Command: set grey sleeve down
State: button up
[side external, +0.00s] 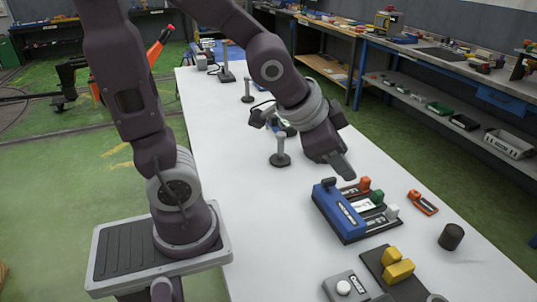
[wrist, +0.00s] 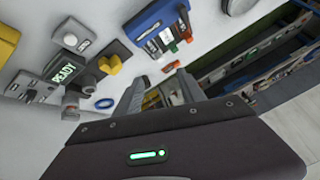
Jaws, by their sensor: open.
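A short dark grey cylinder (side external: 451,236), which looks like the grey sleeve, stands upright on the white table at the right in the side view. I cannot pick it out surely in the wrist view, where a finger may hide it. My gripper (side external: 342,168) is above the table, behind the blue block in the side view and apart from the cylinder. In the wrist view my gripper (wrist: 160,88) has its two grey fingers spread, with nothing seen held between them.
A blue block (side external: 338,212) with coloured tabs stands near my gripper. An orange piece (side external: 422,203), yellow blocks (side external: 397,270) and a white button box (side external: 345,287) lie around it. A grey post (side external: 280,150) stands behind. A blue ring (wrist: 104,103) shows in the wrist view.

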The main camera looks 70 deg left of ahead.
jog(key=s+r+n+g, duration=0.1)
jog(key=s+r+n, duration=0.3)
jog(key=s, duration=1)
jog(key=shift+s+d+g+h, duration=0.25)
jog(key=shift+s+g+h, duration=0.05)
jog(key=shift+s+g, duration=0.1)
